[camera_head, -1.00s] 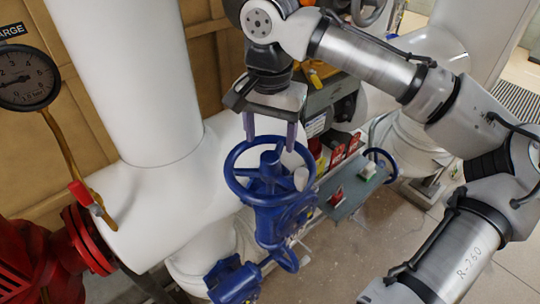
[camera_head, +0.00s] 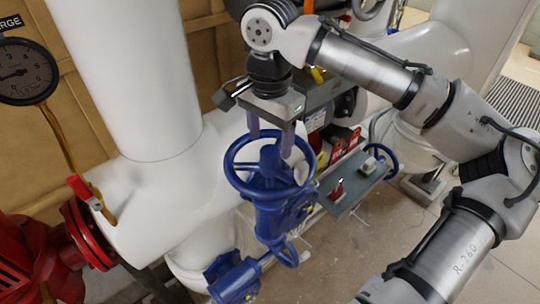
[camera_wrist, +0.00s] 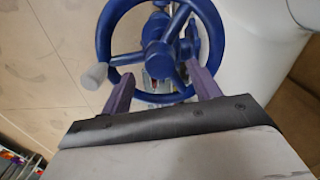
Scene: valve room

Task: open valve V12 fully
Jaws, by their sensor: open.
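A blue valve handwheel (camera_head: 238,184) with spokes and a central hub stands on a blue valve body (camera_head: 272,222) in the middle of the head view. I can read no V12 tag on it. A pale knob handle (camera_head: 301,172) sits on its right rim. In the wrist view the blue wheel (camera_wrist: 104,35) fills the top centre, with the pale knob (camera_wrist: 94,76) at its left. My gripper (camera_head: 271,153) is just above the wheel, fingers pointing down. Its two purple fingers (camera_wrist: 160,88) are spread apart with nothing gripped between them. Whether a fingertip touches the wheel I cannot tell.
A large white pipe (camera_head: 140,85) rises at the left, beside a pressure gauge (camera_head: 25,72) and red flanged pipework (camera_head: 85,235). A grey shelf (camera_head: 350,192) with small items stands right of the valve. A smaller blue wheel (camera_head: 383,158) is behind it. Floor at lower right is bare.

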